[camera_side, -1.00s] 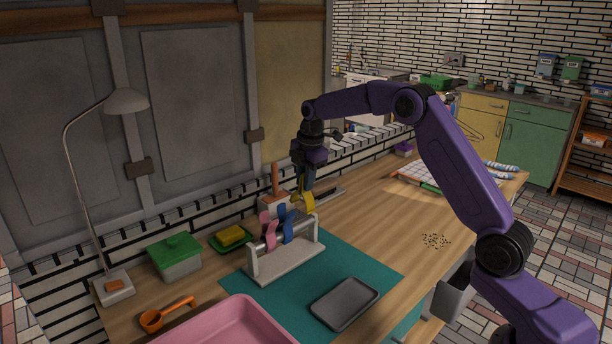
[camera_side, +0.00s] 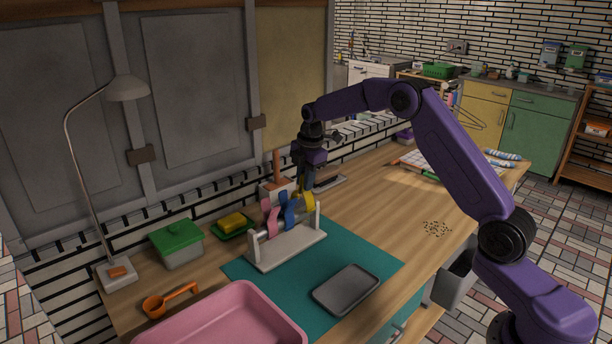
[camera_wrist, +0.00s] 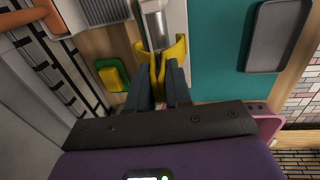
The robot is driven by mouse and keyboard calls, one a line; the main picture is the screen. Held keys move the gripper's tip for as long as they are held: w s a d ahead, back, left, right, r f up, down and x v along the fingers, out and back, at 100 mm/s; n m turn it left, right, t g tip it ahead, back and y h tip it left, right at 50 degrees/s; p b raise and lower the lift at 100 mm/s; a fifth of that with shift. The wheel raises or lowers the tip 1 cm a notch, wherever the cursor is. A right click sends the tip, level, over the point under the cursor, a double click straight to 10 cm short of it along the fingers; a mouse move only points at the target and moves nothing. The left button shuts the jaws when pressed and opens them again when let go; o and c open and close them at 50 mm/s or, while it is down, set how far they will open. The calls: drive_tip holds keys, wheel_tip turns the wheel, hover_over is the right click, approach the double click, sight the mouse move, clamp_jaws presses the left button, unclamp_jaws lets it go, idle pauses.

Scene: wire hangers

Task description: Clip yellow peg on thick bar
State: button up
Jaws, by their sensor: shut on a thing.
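A pale rack (camera_side: 287,250) with a metal bar between two end posts stands on the teal mat. A pink peg (camera_side: 270,219) and a blue peg (camera_side: 289,214) sit on it. My gripper (camera_side: 305,188) is shut on the yellow peg (camera_side: 307,201), by the rack's right end. In the wrist view, the yellow peg (camera_wrist: 180,50) is pinched between my fingers (camera_wrist: 161,85). Its jaws are spread on either side of the line of the grey bar (camera_wrist: 153,28). I cannot tell whether they touch or surround the bar. The pink and blue pegs are mostly hidden there.
A grey tray (camera_side: 346,290) lies on the mat (camera_side: 310,310) in front. A pink tub (camera_side: 225,318), an orange scoop (camera_side: 170,300), a green-lidded box (camera_side: 177,243) and a yellow sponge on a green dish (camera_side: 233,222) are left. The wood tabletop to the right is mostly clear.

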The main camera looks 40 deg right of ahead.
sight(304, 193)
drive_tip(key=shift+w+f, duration=0.2)
drive_tip(key=shift+f, duration=0.95)
drive_tip(key=shift+w+f, duration=0.15)
drive_tip(key=shift+f, duration=1)
drive_tip(key=shift+f, duration=0.15)
drive_tip(key=o, duration=1.7)
